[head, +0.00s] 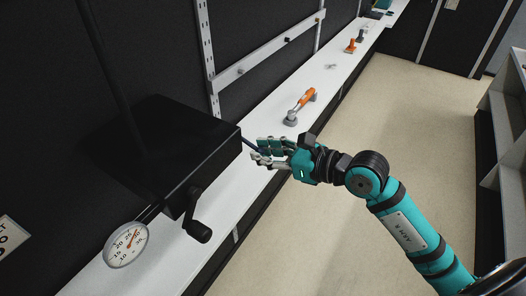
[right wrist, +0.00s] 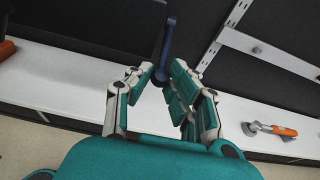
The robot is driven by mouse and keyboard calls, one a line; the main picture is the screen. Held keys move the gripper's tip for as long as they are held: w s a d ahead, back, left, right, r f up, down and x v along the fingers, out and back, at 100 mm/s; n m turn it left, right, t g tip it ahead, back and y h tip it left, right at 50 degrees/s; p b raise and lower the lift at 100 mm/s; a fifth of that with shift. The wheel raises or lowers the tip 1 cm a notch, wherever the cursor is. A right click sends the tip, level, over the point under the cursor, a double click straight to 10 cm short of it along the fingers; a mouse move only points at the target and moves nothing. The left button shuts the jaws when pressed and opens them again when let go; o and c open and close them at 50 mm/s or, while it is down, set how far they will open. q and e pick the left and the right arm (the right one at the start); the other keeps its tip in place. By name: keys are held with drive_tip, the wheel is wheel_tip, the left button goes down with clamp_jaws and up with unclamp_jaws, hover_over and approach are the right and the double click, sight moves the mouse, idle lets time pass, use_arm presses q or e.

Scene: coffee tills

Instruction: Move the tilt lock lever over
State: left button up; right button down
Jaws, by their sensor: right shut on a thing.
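The tilt lock lever (right wrist: 166,42) is a dark blue bar that stands up between my right fingertips in the right wrist view, with its lower end between the fingers. In the head view a short stretch of the lever (head: 249,142) shows at the right side of a black box (head: 165,150), partly hidden by my fingers. My right gripper (head: 259,150) is shut on the lever beside the box; it also shows in the right wrist view (right wrist: 163,75). My left gripper is not in view.
Open floor (head: 375,120) lies to the right.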

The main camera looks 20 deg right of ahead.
drive_tip(key=shift+r, duration=0.15)
wheel_tip(320, 180, up, 3)
drive_tip(key=shift+s+d+f+p, duration=0.1)
drive_tip(key=shift+d+f+p, duration=0.1)
drive_tip(key=shift+p, duration=0.8)
drive_tip(key=c, duration=1.1)
unclamp_jaws()
drive_tip(key=shift+s, duration=0.1)
drive_tip(key=shift+c, duration=0.2)
drive_tip(key=shift+f, duration=0.1)
drive_tip(key=v, duration=1.2)
